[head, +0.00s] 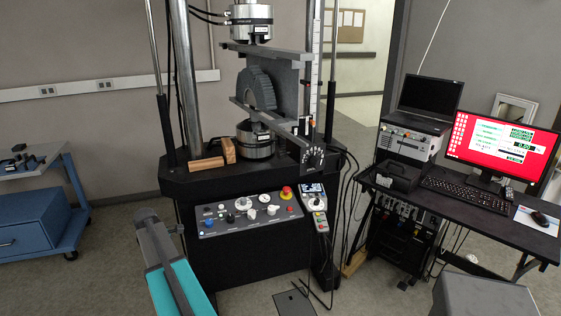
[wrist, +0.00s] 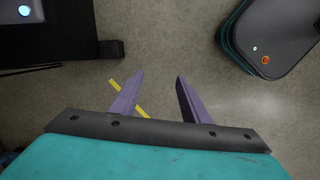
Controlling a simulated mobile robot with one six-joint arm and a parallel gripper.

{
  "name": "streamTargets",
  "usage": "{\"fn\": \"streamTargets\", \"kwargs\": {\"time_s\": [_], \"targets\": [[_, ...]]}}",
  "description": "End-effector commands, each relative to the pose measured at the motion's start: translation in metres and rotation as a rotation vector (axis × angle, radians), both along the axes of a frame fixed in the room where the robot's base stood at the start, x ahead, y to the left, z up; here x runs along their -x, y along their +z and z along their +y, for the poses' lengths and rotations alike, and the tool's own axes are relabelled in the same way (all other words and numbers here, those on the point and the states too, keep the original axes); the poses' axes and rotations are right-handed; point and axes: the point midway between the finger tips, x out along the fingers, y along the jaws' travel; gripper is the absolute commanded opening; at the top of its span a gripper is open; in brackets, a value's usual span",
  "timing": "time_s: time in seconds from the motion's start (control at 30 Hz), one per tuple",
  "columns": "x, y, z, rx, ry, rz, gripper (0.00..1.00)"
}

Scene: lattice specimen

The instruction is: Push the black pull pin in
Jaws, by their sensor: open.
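The testing machine stands in the middle of the head view, with a grey lattice specimen (head: 257,88) between its plates. A black dial-like part (head: 313,157) sits at the end of a slanted bar on the machine's right side. I cannot single out the black pull pin for certain; it is too small or hidden. My gripper (wrist: 160,75) is open and empty in the wrist view, its two purple fingers apart above bare floor. In the head view my teal arm is low at the front left, apart from the machine.
A control panel (head: 238,214) with a red button is on the machine's front, and a handset (head: 316,208) hangs beside it. A desk (head: 500,229) with a monitor is at right, a blue cart (head: 35,222) at left. A yellow strip (wrist: 115,85) lies under my gripper.

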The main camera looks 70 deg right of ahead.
Motion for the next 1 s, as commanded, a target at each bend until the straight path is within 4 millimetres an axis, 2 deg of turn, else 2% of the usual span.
{"fn": "streamTargets", "kwargs": {"time_s": [0.03, 0.1, 0.27, 0.47, 0.7, 0.87, 1.0], "targets": [[0.0, 0.018, -0.021, 0.011, 0.009, -0.008, 0.42], [0.002, 0.04, -0.045, 0.023, 0.028, -0.016, 0.42], [0.015, 0.092, -0.097, 0.055, 0.072, -0.024, 0.42], [0.042, 0.162, -0.158, 0.097, 0.123, -0.027, 0.42], [0.088, 0.251, -0.223, 0.152, 0.182, -0.016, 0.42], [0.127, 0.312, -0.259, 0.188, 0.218, -0.001, 0.42], [0.165, 0.366, -0.285, 0.218, 0.247, 0.02, 0.42]]}}
